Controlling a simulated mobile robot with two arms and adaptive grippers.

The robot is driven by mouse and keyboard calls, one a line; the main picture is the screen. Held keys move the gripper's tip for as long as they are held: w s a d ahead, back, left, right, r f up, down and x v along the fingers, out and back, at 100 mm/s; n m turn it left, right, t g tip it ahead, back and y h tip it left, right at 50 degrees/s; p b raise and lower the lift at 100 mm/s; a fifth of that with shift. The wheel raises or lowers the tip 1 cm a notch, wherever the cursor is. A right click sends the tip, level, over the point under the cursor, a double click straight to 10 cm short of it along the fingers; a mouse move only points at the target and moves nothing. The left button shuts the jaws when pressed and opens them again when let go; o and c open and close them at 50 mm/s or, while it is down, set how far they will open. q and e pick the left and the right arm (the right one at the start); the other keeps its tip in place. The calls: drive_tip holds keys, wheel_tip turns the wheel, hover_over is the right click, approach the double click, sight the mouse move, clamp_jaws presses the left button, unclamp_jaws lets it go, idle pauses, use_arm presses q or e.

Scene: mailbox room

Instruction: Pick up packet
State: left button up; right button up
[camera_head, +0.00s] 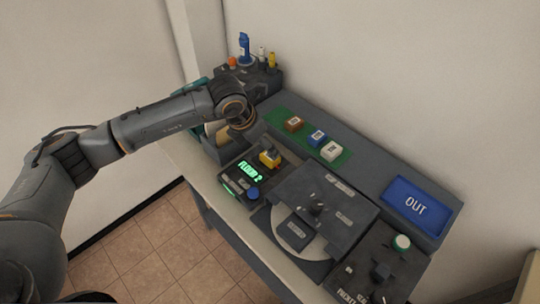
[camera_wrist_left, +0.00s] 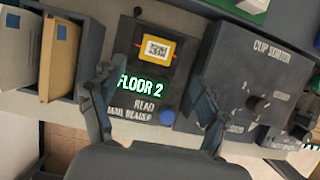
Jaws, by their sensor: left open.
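A yellow packet (camera_head: 270,159) with a white code label lies on the dark mail reader (camera_head: 236,180), whose screen reads "FLOOR 2". In the left wrist view the packet (camera_wrist_left: 158,49) sits at the top of the reader (camera_wrist_left: 138,122). My left gripper (camera_wrist_left: 155,103) is open and empty, its two fingers spread above the reader, with the packet beyond the fingertips. In the head view my left wrist hangs over the back of the reader and its fingers are hard to make out. My right gripper is not in view.
Brown (camera_head: 293,124), blue (camera_head: 317,138) and white (camera_head: 332,151) blocks stand on a green mat (camera_head: 281,118). A blue OUT tray (camera_head: 436,229) is at the right. The cup sorter (camera_wrist_left: 262,78) is right of the reader; a box of envelopes (camera_wrist_left: 61,48) is left.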

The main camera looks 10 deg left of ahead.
sight(269, 157)
use_arm(q)
drive_tip(key=x, duration=0.2)
drive_tip(key=shift+w+d+f, duration=0.1)
drive_tip(key=shift+f, duration=0.1)
drive_tip(key=shift+w+f+p, duration=0.1)
drive_tip(key=shift+f+p, duration=0.1)
drive_tip(key=shift+p, duration=0.2)
drive_tip(key=p+x, duration=0.1)
drive_tip(key=x, duration=0.2)
drive_tip(key=shift+w+f, duration=0.25)
drive_tip(key=shift+w+f+p, duration=0.15)
drive_tip(key=shift+f+p, duration=0.15)
drive_tip(key=shift+f, duration=0.3)
drive_tip(key=c, duration=1.4)
drive_tip(key=shift+o, duration=0.2)
drive_tip(key=shift+r, duration=0.15)
